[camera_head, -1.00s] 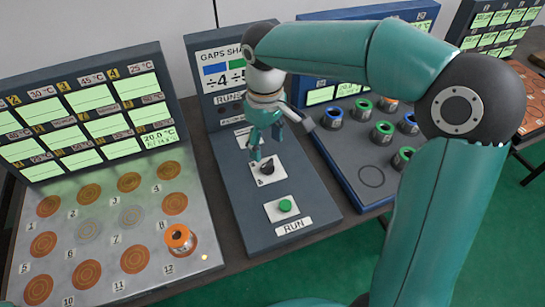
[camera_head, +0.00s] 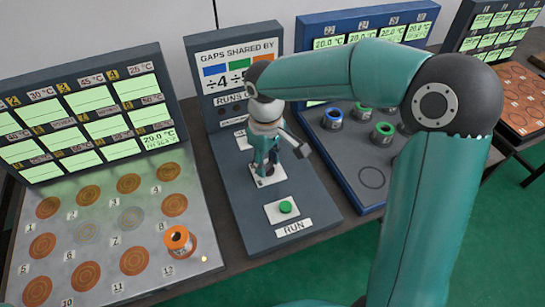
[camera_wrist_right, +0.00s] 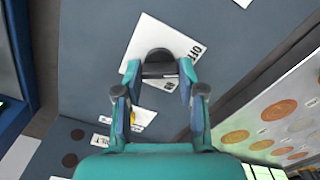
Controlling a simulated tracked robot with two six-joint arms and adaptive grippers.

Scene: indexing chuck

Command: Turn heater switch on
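The heater switch is a black rotary knob (camera_wrist_right: 158,62) on a white plate (camera_wrist_right: 190,46) lettered OFF in the right wrist view. In the head view its plate (camera_head: 282,174) shows on the sloped grey panel, but the knob is mostly hidden by my right gripper. My right gripper (camera_head: 266,170) points down over the plate. In the right wrist view my right gripper (camera_wrist_right: 159,72) is open, with one finger on each side of the knob. I cannot tell whether the fingers touch it. My left gripper is not in view.
A green RUN button (camera_head: 286,207) sits just below the switch on the same panel. A metal board (camera_head: 100,225) with round spots and an orange-topped cup (camera_head: 178,240) is at left. A blue rack (camera_head: 345,185) with several coloured cups is at right.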

